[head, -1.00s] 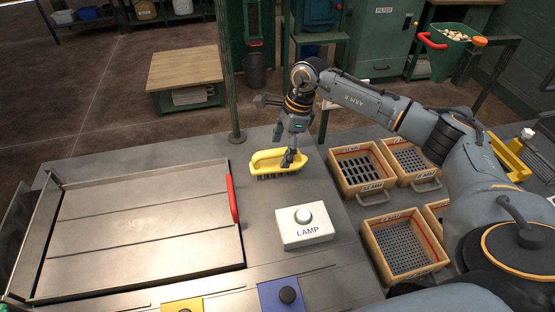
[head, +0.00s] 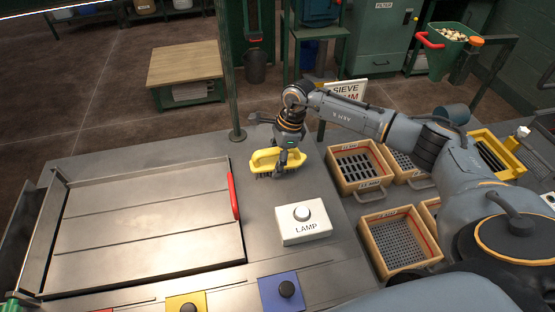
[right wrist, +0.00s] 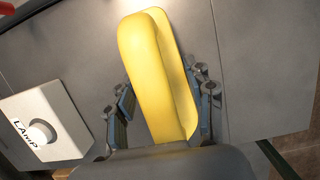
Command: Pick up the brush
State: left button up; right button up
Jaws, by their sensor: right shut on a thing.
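The yellow brush (head: 264,158), with dark bristles facing down, is on or just above the grey metal bench, behind the lamp box. I cannot tell whether the bristles touch the bench. My right gripper (head: 283,165) comes down over the brush and is shut on its yellow body. In the right wrist view, the brush's yellow back (right wrist: 150,65) runs up between the two fingers of my right gripper (right wrist: 163,110). My left gripper is not in view.
The white lamp box (head: 304,229) stands in front of the brush. A shallow metal tray (head: 150,284) with a red handle (head: 234,196) lies to the left. Wooden-framed sieves (head: 384,266) sit to the right. A green post (head: 228,75) rises behind the bench.

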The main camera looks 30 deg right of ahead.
jog(key=shift+r, duration=0.15)
jog(key=shift+w+r, duration=0.1)
jog(key=shift+r, duration=0.5)
jog(key=s+a+r+b, duration=0.5)
jog(key=s+r, duration=0.6)
jog(key=s, duration=0.2)
jog(key=shift+s+r, duration=0.15)
jog(key=shift+r, duration=0.15)
jog(key=o, duration=0.7)
jog(key=c, duration=0.5)
